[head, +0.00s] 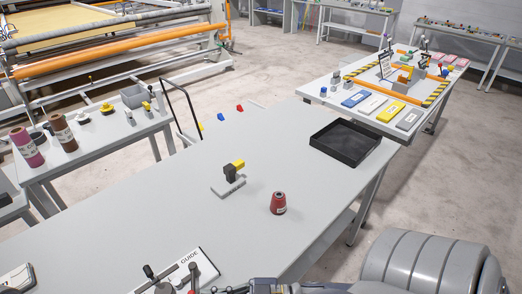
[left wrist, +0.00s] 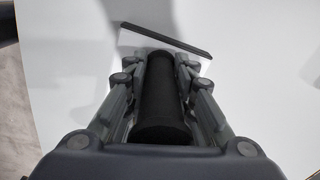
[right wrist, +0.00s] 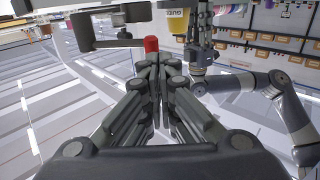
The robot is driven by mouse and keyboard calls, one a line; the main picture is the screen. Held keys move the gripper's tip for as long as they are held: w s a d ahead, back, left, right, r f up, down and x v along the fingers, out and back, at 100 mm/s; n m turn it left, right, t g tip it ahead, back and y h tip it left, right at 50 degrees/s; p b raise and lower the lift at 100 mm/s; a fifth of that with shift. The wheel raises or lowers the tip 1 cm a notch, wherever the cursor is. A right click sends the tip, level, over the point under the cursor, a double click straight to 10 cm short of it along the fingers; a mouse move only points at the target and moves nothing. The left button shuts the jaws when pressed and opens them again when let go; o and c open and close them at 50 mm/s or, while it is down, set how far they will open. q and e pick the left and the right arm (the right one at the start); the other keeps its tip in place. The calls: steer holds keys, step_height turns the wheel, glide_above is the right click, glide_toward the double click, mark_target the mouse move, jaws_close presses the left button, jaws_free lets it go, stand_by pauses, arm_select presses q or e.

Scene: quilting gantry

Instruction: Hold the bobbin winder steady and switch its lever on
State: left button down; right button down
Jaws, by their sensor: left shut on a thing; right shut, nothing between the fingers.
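The bobbin winder (head: 165,288) seems to be the dark device at the bottom edge of the head view, partly cut off, in front of the white GUIDE card. In the left wrist view, my left gripper (left wrist: 160,60) is shut around an upright black cylinder (left wrist: 160,100), apparently part of the winder. In the right wrist view, my right gripper (right wrist: 150,62) is shut and empty. A red knob (right wrist: 151,44), apparently the lever's tip, shows just beyond its fingertips; I cannot tell whether they touch. The lever's position is unclear.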

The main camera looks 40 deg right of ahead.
arm_select(q)
steer(key=shift+s+d+f, duration=0.1)
steer(key=shift+s+f, duration=0.15)
steer(key=shift+f, duration=0.05)
arm_select(e)
steer(key=v, duration=1.2)
steer(key=shift+s, duration=0.4)
steer(key=shift+a, duration=0.1)
arm_select(q)
steer(key=c, duration=1.3)
jaws_free()
steer(key=shift+w, duration=0.25)
steer(key=shift+r, duration=0.1)
arm_select(e)
steer(key=shift+w, duration=0.15)
arm_select(q)
steer(key=shift+r, duration=0.1)
